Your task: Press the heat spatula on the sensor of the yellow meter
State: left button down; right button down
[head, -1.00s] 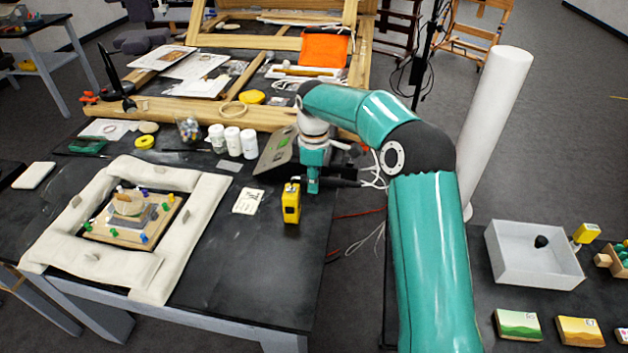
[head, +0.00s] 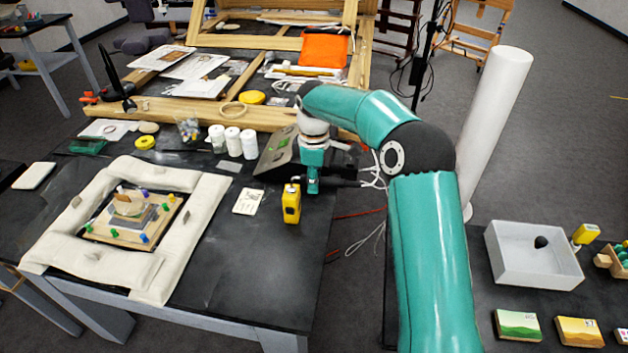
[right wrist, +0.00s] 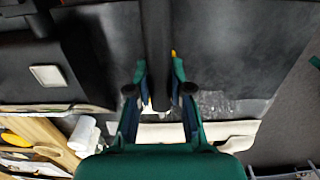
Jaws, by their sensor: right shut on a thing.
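The yellow meter (head: 291,204) stands upright near the right edge of the black table in the head view. My right gripper (head: 313,184) is just right of and behind it, pointing down. It is shut on the heat spatula, whose dark handle (head: 345,183) sticks out to the right. In the right wrist view the dark handle (right wrist: 157,40) runs up from between the fingers (right wrist: 158,92). The spatula's tip and the meter's sensor cannot be made out, so I cannot tell whether they touch. My left gripper is out of view.
A dark control box (head: 276,150) stands behind the meter. A white card (head: 249,201) lies left of it, and white jars (head: 232,141) stand farther back. A pale padded frame (head: 185,235) surrounds a small board at left. White cables (head: 374,172) hang right of the table edge.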

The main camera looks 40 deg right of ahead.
jog(key=shift+r+p, duration=2.15)
jog(key=shift+r, duration=0.35)
jog(key=shift+a+f, duration=0.1)
